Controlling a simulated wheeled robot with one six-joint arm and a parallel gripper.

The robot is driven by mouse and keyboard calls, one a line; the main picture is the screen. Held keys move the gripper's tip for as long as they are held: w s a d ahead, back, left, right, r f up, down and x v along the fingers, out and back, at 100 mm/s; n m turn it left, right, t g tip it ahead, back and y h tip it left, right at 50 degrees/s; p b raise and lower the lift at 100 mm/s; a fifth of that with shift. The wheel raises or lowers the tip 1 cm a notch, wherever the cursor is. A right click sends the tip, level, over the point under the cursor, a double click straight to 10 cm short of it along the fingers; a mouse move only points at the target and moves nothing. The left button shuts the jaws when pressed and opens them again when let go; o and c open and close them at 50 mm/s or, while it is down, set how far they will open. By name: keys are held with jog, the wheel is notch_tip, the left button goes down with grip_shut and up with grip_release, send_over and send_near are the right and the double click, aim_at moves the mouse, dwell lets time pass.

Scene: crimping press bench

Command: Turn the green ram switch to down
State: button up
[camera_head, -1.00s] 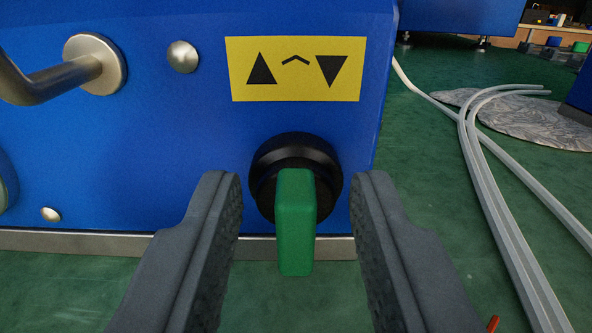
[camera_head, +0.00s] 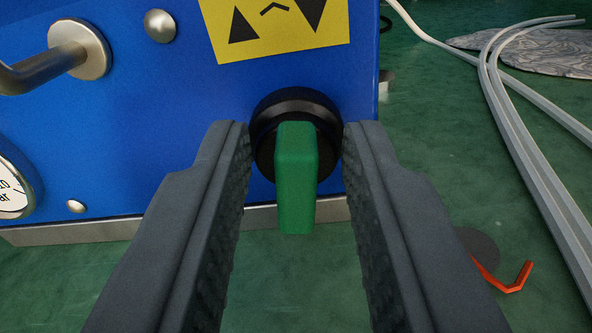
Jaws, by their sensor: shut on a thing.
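The green ram switch (camera_head: 297,185) has a green bar handle on a round black collar (camera_head: 296,103), low near the right edge of the blue press panel (camera_head: 130,125). My gripper (camera_head: 296,140) is shut on the switch, one dark fingertip at each side, reaching the collar's edges. In the picture, clear gaps show between the fingers and the green bar. The bar looks upright in my view, while the panel looks tilted. Above it is a yellow label (camera_head: 272,48) with an up triangle at left, a caret in the middle and a down triangle at right; its top is cut off.
A metal lever handle (camera_head: 75,50) sticks out at upper left, with a partly seen gauge (camera_head: 12,188) below it. Pale cables (camera_head: 520,130) and a bent red rod (camera_head: 505,285) lie on the green floor at right.

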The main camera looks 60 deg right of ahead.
jog(key=m, duration=0.5)
jog(key=shift+s, duration=0.15)
jog(key=m, duration=0.5)
jog(key=shift+s+d+f, duration=0.1)
jog(key=shift+f, duration=0.1)
dwell(0.3)
jog(key=o, duration=0.6)
jog(key=shift+o, duration=0.2)
jog(key=v, duration=1.7)
jog(key=shift+s, duration=0.1)
